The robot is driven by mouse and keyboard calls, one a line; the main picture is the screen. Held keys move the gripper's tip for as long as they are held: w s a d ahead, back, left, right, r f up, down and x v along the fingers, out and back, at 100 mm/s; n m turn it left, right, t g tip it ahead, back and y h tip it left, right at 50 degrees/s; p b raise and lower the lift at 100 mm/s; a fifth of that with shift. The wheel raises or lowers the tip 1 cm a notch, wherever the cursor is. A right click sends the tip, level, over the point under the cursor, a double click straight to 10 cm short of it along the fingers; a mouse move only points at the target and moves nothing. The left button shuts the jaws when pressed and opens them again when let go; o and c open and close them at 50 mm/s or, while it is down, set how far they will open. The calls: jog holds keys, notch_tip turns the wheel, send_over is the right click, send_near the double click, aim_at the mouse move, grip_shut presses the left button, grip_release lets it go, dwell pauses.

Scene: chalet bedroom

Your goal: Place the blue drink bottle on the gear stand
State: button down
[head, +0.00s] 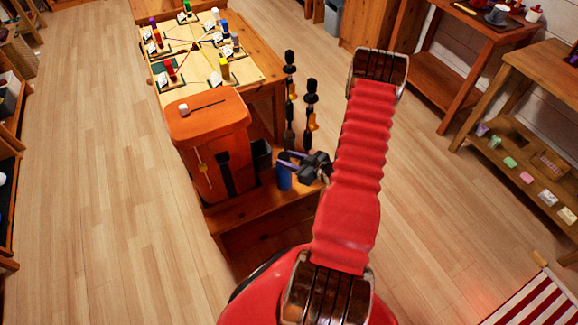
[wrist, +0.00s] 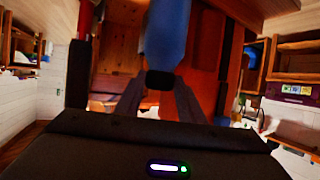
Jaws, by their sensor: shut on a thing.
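The blue drink bottle (head: 284,176) is upright in the head view, at the right part of the wooden gear stand (head: 236,207). My gripper (head: 289,159) reaches in from the right and is shut on the bottle's top. In the wrist view the blue bottle (wrist: 167,35) points up the picture, with its black cap (wrist: 160,80) between the two grey fingers of my gripper (wrist: 160,86). The bottle's base appears over the stand's plank; I cannot tell whether it touches.
An orange backpack (head: 208,125) stands on the left of the stand. A black container (head: 261,158) is just left of the bottle. Trekking poles (head: 310,105) rise behind it. A table (head: 262,80) with bottles and cards stands beyond. Open floor (head: 90,180) lies left.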

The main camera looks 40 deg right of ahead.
jog(key=shift+f, duration=2.05)
jog(key=c, duration=1.2)
grip_release()
jog(key=shift+f, duration=0.1)
jog(key=v, duration=1.2)
